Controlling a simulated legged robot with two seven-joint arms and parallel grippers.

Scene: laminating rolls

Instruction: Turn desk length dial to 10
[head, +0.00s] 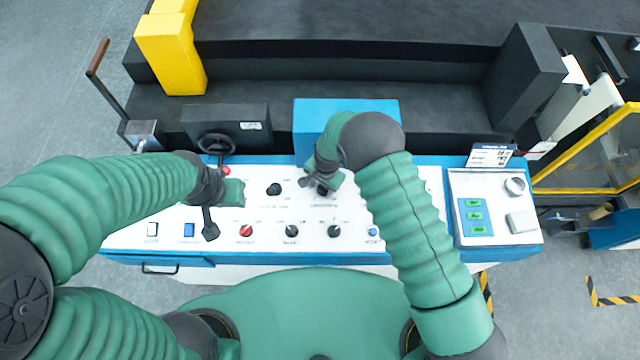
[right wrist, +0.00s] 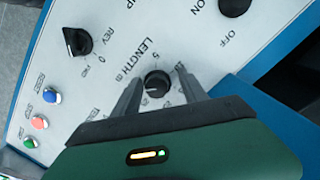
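The length dial (right wrist: 157,84) is a round black knob on the white control panel, with "LENGTH" and a "5" printed beside it. In the right wrist view it lies between the two dark fingers of my right gripper (right wrist: 160,92), with a gap on each side. In the head view my right gripper (head: 321,184) is over the panel's middle and partly hides the dial. My left gripper (head: 216,200) is over the panel's left part; its finger opening is unclear.
Another black dial (right wrist: 78,41) and blue, red and green buttons (right wrist: 39,122) lie left in the wrist view. A lower row of knobs (head: 291,231) runs along the panel. A handwheel (head: 217,146) stands behind its left part.

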